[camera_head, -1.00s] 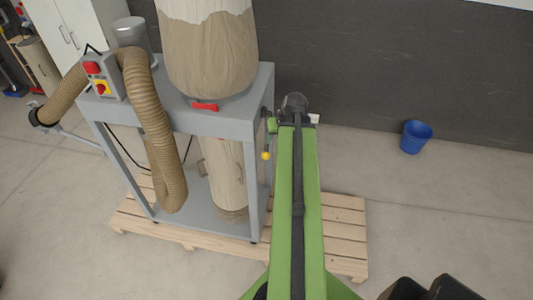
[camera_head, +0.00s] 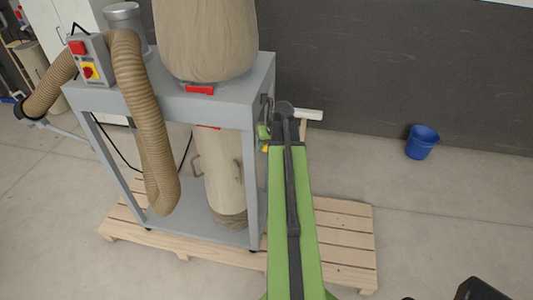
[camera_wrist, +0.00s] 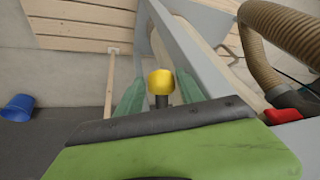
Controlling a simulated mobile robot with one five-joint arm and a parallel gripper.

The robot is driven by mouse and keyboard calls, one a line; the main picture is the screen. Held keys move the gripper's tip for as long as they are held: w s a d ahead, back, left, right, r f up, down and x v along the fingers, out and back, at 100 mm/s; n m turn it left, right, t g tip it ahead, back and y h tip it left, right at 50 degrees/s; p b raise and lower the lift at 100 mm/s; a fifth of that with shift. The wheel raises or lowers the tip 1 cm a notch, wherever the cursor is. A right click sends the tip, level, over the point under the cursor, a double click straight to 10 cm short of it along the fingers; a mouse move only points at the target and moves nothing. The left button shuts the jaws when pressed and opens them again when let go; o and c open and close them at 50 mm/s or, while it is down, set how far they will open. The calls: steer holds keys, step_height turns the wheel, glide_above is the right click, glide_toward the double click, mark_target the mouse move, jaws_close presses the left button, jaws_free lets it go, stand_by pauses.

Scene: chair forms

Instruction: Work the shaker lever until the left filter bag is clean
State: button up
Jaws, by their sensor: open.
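The shaker lever's yellow knob (camera_wrist: 160,82) stands on a dark stem between the two green fingers of my gripper (camera_wrist: 158,95) in the wrist view. The fingers are open, one on each side, and I cannot tell whether they touch it. In the head view a little of the yellow knob (camera_head: 265,148) shows beside the machine frame, mostly hidden by my arm. A tan cloth filter bag (camera_head: 207,38) hangs above the grey frame, its top out of view. It is the only upper bag in view, and its visible cloth looks dull tan.
The grey frame (camera_head: 160,103) stands on a wooden pallet (camera_head: 345,232). A ribbed hose (camera_head: 140,90) and a switch box (camera_head: 88,60) are at left. A lower collecting bag (camera_head: 218,175) hangs inside. A blue bucket (camera_head: 422,142) stands at right on open floor.

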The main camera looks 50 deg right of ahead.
steer(key=shift+r, duration=0.1)
steer(key=c, duration=0.9)
jaws_close()
steer(key=shift+s, duration=0.1)
stand_by(0.3)
